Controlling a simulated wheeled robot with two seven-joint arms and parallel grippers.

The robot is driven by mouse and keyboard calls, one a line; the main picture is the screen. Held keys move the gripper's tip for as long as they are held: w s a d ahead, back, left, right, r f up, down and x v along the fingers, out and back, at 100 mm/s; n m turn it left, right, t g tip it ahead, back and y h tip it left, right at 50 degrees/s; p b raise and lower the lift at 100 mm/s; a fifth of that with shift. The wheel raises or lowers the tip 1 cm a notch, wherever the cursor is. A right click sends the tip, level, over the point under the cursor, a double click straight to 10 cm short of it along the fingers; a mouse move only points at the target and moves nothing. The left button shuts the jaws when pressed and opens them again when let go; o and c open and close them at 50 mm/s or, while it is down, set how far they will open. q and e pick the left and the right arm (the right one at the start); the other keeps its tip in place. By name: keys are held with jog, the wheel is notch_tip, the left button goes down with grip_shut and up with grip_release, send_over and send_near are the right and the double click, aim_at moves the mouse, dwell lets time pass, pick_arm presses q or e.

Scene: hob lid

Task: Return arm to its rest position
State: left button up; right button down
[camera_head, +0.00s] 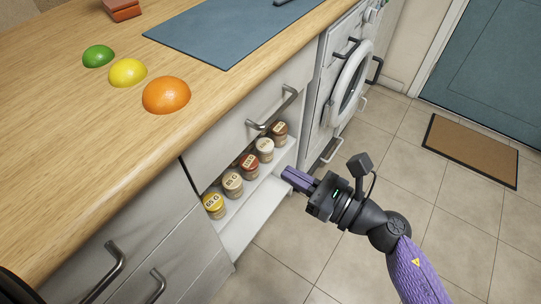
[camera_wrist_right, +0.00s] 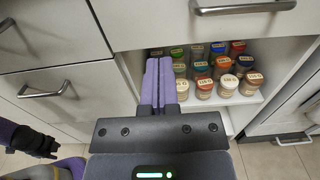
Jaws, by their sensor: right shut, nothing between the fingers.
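My right gripper (camera_head: 288,173) is at the middle of the head view, in front of the open spice compartment. Its purple fingers are together and hold nothing; they also show in the right wrist view (camera_wrist_right: 159,82). My right arm (camera_head: 415,272), with a purple sleeve, comes in from the lower right. In the right wrist view, a black part of my left arm (camera_wrist_right: 30,140) shows at the left edge. Its fingers cannot be made out.
Several spice jars (camera_head: 232,183) stand on a white shelf (camera_head: 255,217) below a drawer handle (camera_head: 272,108). The wooden worktop (camera_head: 60,150) bears an orange half-ball (camera_head: 166,95), a yellow one (camera_head: 128,73) and a green one (camera_head: 98,56). Tiled floor (camera_head: 285,268) is clear; a doormat (camera_head: 470,150) lies at right.

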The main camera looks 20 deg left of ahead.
jog(key=w+d+f+m+t+h+p, duration=0.1)
jog(key=d+f+m+t+h+p, duration=0.7)
jog(key=m, duration=1.1)
jog(key=s+d+f+m+g+h, duration=0.4)
jog(key=s+d+f+m+h, duration=0.2)
jog(key=s+d+f+m, duration=0.45)
pick_arm(q)
jog(key=w+r+t+p, duration=0.1)
jog(key=w+r+p, duration=0.2)
jog(key=r, duration=0.7)
jog(key=shift+w+r, duration=0.15)
jog(key=shift+r, duration=0.2)
pick_arm(e)
jog(key=s+d+f+m+g+h, duration=0.1)
jog(key=s+d+f+m+g, duration=0.1)
jog(key=s+m, duration=0.4)
jog(key=s+d+f+m+g+h, duration=0.1)
jog(key=s+d+f+m+g, duration=0.2)
jog(key=s, duration=1)
jog(key=s+d+f+m+g+h, duration=0.2)
jog(key=s+m+g, duration=0.3)
jog(key=s+m, duration=0.4)
jog(key=shift+s+d+f, duration=0.3)
jog(key=shift+s+f, duration=0.25)
jog(key=shift+s, duration=0.05)
